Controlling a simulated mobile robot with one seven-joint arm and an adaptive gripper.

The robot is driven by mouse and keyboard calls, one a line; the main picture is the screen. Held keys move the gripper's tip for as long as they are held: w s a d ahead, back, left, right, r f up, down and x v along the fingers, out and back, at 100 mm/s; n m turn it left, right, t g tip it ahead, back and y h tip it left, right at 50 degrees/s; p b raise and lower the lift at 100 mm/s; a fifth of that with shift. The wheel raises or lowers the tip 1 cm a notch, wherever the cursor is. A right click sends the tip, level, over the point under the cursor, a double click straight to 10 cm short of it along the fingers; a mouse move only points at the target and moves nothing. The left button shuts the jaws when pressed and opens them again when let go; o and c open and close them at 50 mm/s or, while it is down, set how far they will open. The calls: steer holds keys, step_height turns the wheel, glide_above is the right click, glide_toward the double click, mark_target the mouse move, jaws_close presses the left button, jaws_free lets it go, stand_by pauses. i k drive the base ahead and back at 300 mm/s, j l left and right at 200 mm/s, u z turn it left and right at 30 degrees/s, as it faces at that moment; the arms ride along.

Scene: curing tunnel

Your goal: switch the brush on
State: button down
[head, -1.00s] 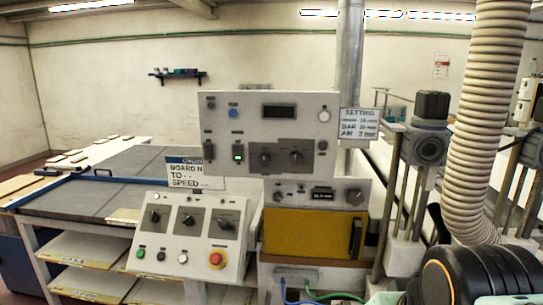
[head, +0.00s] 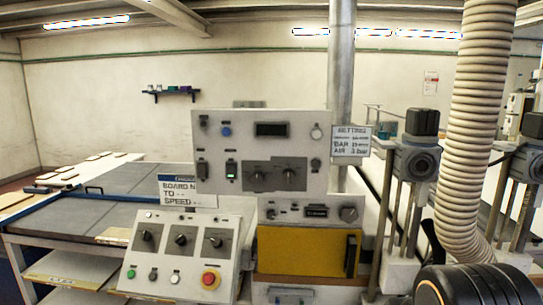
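The upright control panel (head: 262,147) stands in the middle of the head view. It has a dark display, a blue button (head: 226,131), a green-lit rocker switch (head: 231,171) and two dark rotary knobs on grey plates. The small labels are too blurred to read, so I cannot tell which control is the brush's. My gripper is not in view. A black and orange part of my arm shows at lower right.
A yellow box (head: 300,252) sits under the panel. A ribbed hose (head: 475,130) and clamp posts (head: 418,165) stand on the right. A grey-topped table (head: 75,215) is at left. A settings sign (head: 351,142) hangs beside the metal pipe. The space before the panels looks clear.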

mark_target(201, 167)
steer(key=i+j, duration=0.1)
steer(key=j, duration=0.55)
steer(key=i+j, duration=0.1)
steer(key=j, duration=0.55)
steer(key=i+j+z, duration=0.1)
steer(key=j, duration=0.6)
